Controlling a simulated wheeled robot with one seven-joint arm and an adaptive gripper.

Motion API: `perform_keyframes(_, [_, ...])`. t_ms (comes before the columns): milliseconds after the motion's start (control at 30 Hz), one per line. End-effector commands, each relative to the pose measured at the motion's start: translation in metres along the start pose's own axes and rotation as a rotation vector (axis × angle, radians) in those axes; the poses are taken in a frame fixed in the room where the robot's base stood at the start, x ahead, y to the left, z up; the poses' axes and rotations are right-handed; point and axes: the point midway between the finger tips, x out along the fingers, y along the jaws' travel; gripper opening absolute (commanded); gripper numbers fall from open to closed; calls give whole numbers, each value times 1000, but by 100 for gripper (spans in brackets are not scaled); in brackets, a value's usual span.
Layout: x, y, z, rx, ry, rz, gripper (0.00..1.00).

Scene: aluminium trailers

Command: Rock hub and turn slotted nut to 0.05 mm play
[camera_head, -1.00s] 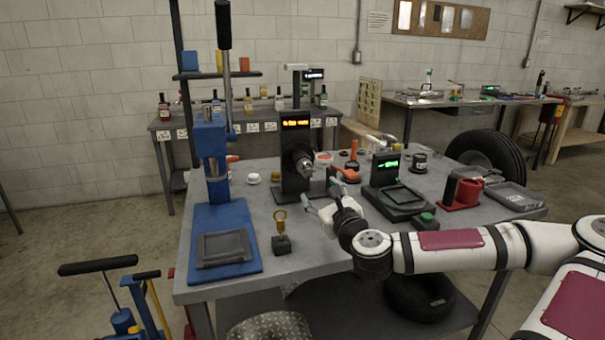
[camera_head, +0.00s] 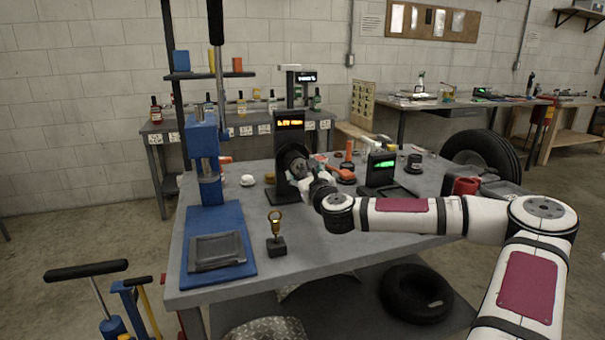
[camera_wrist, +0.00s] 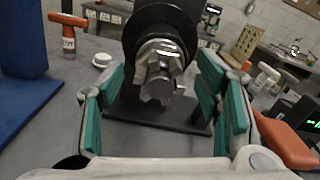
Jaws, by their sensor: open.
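The hub (camera_head: 292,157) is a dark disc on a black stand with an orange-lit display (camera_head: 289,123), on the grey workbench. In the wrist view the hub (camera_wrist: 165,22) sits at the top middle, with a shiny slotted nut (camera_wrist: 160,72) on the spindle end facing me. My gripper (camera_wrist: 165,100) is open, its green-padded fingers to the left and right of the nut and apart from it. In the head view my gripper (camera_head: 308,180) is close in front of the hub and partly hidden by my wrist.
A blue press (camera_head: 206,160) stands at the left of the bench. A small stand with a brass ring (camera_head: 276,230) is at the front. A green-lit device (camera_head: 381,168) and a red holder (camera_head: 466,186) are to the right. An orange tool (camera_wrist: 285,140) lies right of my fingers.

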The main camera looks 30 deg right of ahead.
Motion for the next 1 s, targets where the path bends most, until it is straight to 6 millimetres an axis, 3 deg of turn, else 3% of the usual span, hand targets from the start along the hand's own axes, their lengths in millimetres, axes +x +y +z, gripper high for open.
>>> perform_keyframes(367, [5,0,0,0,0,0,59])
perform_keyframes(500, [5,0,0,0,0,0,27])
perform_keyframes(600, [5,0,0,0,0,0,10])
perform_keyframes(1000, [5,0,1,-65,1,0,11])
